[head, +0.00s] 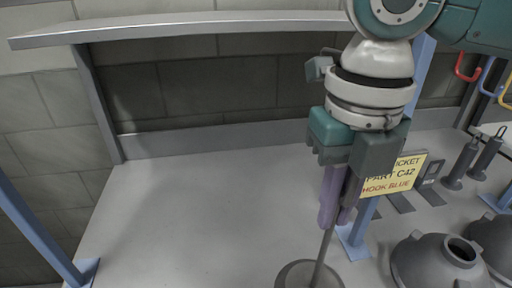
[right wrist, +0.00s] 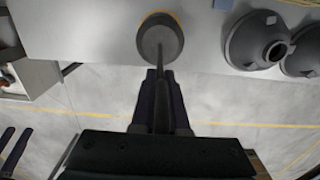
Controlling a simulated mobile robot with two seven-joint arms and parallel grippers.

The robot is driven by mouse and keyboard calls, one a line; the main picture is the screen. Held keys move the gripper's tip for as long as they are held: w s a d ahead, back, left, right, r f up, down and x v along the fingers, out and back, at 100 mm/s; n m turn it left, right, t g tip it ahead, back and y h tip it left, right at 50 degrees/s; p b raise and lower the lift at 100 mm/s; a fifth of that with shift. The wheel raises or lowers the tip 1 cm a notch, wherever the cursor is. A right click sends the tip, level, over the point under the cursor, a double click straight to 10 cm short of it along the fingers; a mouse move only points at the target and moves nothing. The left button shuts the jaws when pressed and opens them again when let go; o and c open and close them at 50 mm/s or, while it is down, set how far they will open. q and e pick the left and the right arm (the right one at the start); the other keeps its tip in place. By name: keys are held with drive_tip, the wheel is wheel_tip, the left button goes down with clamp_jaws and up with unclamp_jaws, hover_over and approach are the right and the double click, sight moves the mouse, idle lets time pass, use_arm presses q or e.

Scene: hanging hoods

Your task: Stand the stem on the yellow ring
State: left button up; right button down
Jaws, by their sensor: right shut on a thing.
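My right gripper (head: 338,222) comes down from the upper right in the head view. Its fingers are shut on the stem (head: 322,262), a thin grey rod, slightly tilted in the picture. The stem runs down to a round grey base (head: 293,275), cut by the bottom edge. In the right wrist view the gripper (right wrist: 158,75) points at the base (right wrist: 150,42). A thin yellow arc, part of the yellow ring (right wrist: 160,12), shows along the base's far edge; the rest is hidden. I cannot tell whether the base touches the table. My left gripper is not in view.
Grey dome hoods (head: 420,262) stand at the lower right. A yellow label card (head: 395,175) is behind the gripper, beside a blue post (head: 358,235). Dark cylinders (head: 460,163) and coloured hooks (head: 467,68) are at right. A shelf (head: 180,27) overhangs the back. The table's left is clear.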

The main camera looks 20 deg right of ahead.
drive_tip(key=shift+f, duration=0.1)
drive_tip(key=c, duration=0.9)
unclamp_jaws()
wheel_tip(320, 180, up, 12)
drive_tip(key=shift+r+b, duration=0.15)
drive_tip(key=shift+b, duration=0.25)
